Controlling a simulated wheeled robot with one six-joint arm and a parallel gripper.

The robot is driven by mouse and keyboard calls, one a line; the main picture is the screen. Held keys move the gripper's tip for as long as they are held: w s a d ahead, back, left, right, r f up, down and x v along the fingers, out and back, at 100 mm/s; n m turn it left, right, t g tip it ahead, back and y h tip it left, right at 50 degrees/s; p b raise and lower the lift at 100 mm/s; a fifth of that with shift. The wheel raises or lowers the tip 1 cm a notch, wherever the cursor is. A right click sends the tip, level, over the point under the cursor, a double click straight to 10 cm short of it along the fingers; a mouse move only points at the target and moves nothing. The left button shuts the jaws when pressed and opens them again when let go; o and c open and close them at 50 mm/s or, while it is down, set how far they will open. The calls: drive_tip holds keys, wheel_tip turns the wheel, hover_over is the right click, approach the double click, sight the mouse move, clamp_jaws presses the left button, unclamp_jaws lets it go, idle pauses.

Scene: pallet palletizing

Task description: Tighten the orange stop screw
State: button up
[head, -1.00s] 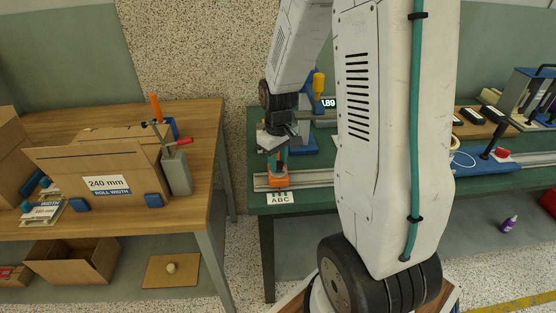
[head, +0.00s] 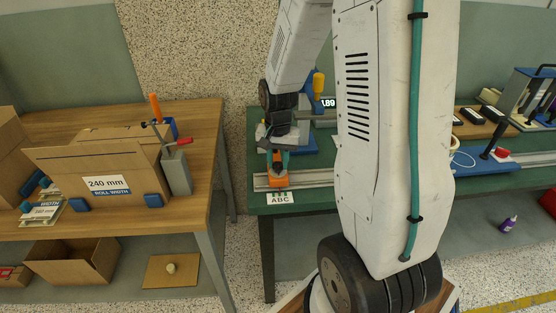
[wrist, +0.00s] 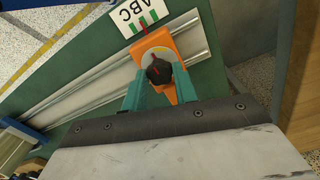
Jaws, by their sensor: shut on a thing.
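The orange stop (head: 279,182) sits on the silver rail (head: 318,180) near its left end, behind the ABC label (head: 280,198). In the wrist view the orange stop (wrist: 152,42) carries a dark round screw knob (wrist: 159,71) with a red mark on it. My gripper (wrist: 160,80) has its two teal fingers on either side of the knob and is shut on it. In the head view my gripper (head: 279,160) points down onto the stop from above, and the knob is mostly hidden by the fingers.
The rail lies along the front of the green table (head: 320,202). A display reading 1.89 (head: 328,102) and a yellow-handled tool (head: 318,84) stand behind. A wooden bench (head: 206,150) with a cardboard box (head: 100,172) is at the left, across a gap.

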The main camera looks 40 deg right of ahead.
drive_tip(key=shift+m, duration=1.9)
drive_tip(key=o, duration=1)
drive_tip(key=shift+c, duration=0.2)
